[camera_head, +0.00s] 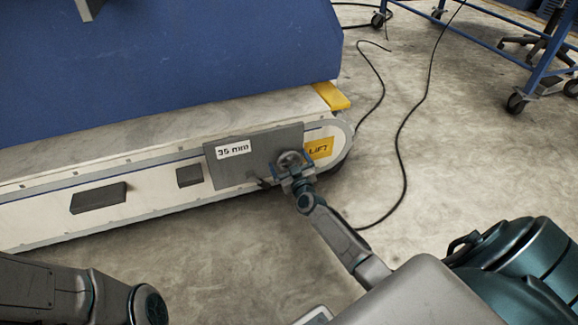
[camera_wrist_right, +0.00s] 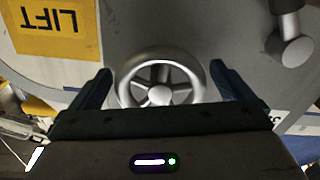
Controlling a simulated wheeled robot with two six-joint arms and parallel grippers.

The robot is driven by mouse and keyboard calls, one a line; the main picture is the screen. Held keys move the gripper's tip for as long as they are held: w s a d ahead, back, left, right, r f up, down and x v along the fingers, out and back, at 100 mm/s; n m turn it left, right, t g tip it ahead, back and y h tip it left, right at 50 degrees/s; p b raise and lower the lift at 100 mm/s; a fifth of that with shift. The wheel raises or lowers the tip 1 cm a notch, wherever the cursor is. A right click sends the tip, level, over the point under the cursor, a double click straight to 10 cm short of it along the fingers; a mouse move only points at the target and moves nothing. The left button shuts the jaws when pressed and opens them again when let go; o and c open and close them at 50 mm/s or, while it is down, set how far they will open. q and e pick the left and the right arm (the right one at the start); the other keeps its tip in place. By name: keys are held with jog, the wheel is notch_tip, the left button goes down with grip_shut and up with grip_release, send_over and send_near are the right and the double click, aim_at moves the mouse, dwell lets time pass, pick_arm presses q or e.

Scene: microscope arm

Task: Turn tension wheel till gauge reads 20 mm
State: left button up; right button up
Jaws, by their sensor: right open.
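The tension wheel (camera_wrist_right: 160,90) is a small grey spoked handwheel on a grey panel (camera_head: 222,172) at the side of the white machine base. In the head view the wheel (camera_head: 290,160) is partly covered by my right gripper (camera_head: 292,172). In the right wrist view my right gripper (camera_wrist_right: 160,88) is open, with one blue finger on each side of the wheel rim and a small gap visible at each side. The gauge label (camera_head: 234,149) on the panel reads 35 mm. My left gripper is out of view; only part of the left arm shows at lower left.
A yellow LIFT label (camera_head: 319,149) sits right of the wheel; it also shows in the right wrist view (camera_wrist_right: 45,28). A grey knob or lever (camera_wrist_right: 290,48) sticks out near the wheel. Black cables (camera_head: 405,150) lie on the concrete floor. A blue wheeled cart (camera_head: 520,70) stands at upper right.

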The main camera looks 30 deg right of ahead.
jog(key=c, duration=0.9)
jog(key=shift+c, duration=0.2)
